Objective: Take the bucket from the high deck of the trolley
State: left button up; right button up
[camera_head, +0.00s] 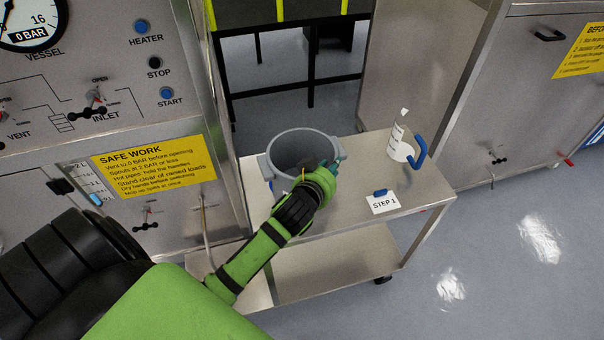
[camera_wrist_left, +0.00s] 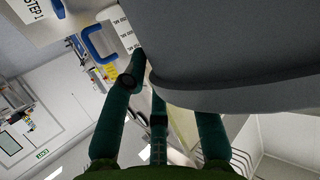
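The grey bucket (camera_head: 284,148) stands upright on the high deck (camera_head: 375,160) of the metal trolley, with a lug on each side of its rim. In the left wrist view, the bucket's grey wall and rim (camera_wrist_left: 235,92) fill the upper right. The teal fingers of my left gripper (camera_wrist_left: 165,95) are spread apart, close to the rim. Some fingertips are hidden behind it, and contact is unclear. My right gripper is out of view.
A white bottle with a blue handle (camera_head: 403,150) stands at the deck's right. A STEP 1 card (camera_head: 383,203) with a blue clip lies in front of it. A control panel (camera_head: 110,110) stands left of the trolley. The lower deck (camera_head: 330,272) looks bare. Floor (camera_head: 490,260) is clear at right.

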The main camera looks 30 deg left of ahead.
pick_arm(q)
jog(key=shift+x, duration=1)
grip_shut()
jog(key=shift+r, duration=0.2)
jog(key=shift+r, duration=0.1)
